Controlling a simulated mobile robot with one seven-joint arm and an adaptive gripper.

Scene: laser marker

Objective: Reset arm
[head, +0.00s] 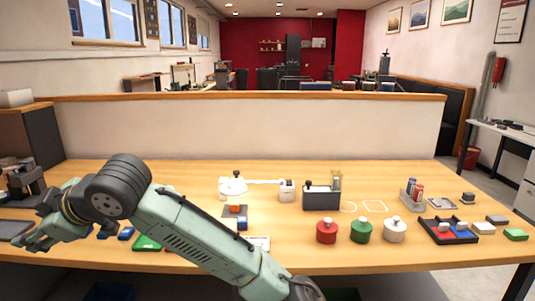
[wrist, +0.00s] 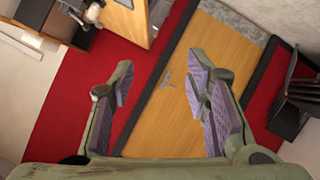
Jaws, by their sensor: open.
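My arm reaches from the bottom middle to the left in the head view, low over the wooden table (head: 300,180). My gripper (head: 28,238) is at the table's left end, partly hidden by its own links. In the wrist view, my gripper (wrist: 160,75) has its two fingers wide apart with nothing between them. Beyond the fingers, a wooden door (wrist: 185,100) with a metal handle shows between red areas, seen at a tilt.
Red (head: 326,231), green (head: 361,231) and white (head: 394,230) round containers stand at the table's front. A dark tray (head: 432,236) with colored blocks lies to their right. A black box (head: 321,199) stands mid-table. A dark device (head: 22,180) is near my gripper. A low partition (head: 250,128) stands behind.

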